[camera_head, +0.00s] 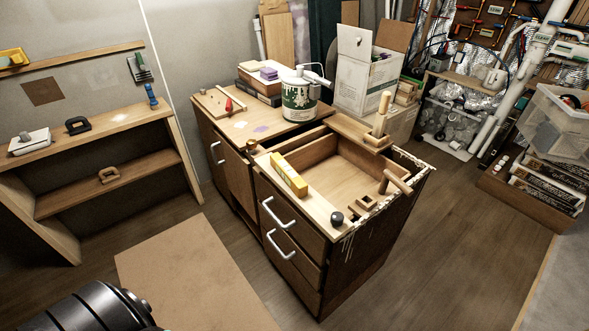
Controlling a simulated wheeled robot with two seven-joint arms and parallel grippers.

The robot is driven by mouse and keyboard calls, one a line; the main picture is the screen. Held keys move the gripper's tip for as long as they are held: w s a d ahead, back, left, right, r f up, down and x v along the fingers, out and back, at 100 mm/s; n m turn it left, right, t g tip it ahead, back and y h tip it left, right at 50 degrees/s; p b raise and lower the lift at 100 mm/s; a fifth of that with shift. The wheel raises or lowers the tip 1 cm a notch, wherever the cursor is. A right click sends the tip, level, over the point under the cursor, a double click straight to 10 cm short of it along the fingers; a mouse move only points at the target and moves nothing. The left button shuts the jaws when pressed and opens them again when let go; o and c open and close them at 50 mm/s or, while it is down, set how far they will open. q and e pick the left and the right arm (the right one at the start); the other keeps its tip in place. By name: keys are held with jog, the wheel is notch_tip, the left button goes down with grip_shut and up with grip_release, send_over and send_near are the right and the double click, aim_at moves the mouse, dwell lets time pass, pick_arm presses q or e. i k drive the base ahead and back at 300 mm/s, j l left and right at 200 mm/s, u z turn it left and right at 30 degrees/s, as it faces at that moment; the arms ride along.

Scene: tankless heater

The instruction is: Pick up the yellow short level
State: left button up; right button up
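The yellow short level (289,174) is a small yellow bar. It lies on the wooden front rim of the open-topped drawer cabinet (320,204), running lengthwise along the rim above the white handles. Nothing covers it. Neither of my grippers shows in the camera_head view. A black, rounded part at the bottom left looks like part of my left arm, well apart from the level and the cabinet.
A dark ball (337,218) and small wooden frames (364,203) sit on the same cabinet's right end. A white-green can (299,97) stands on the counter behind. A wooden shelf (110,180) stands at left. The floor (420,260) to the cabinet's right is clear.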

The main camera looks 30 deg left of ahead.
aim_at(296, 183)
jog(key=j+z, duration=0.45)
jog(key=j, duration=1.1)
jog(key=k, duration=0.05)
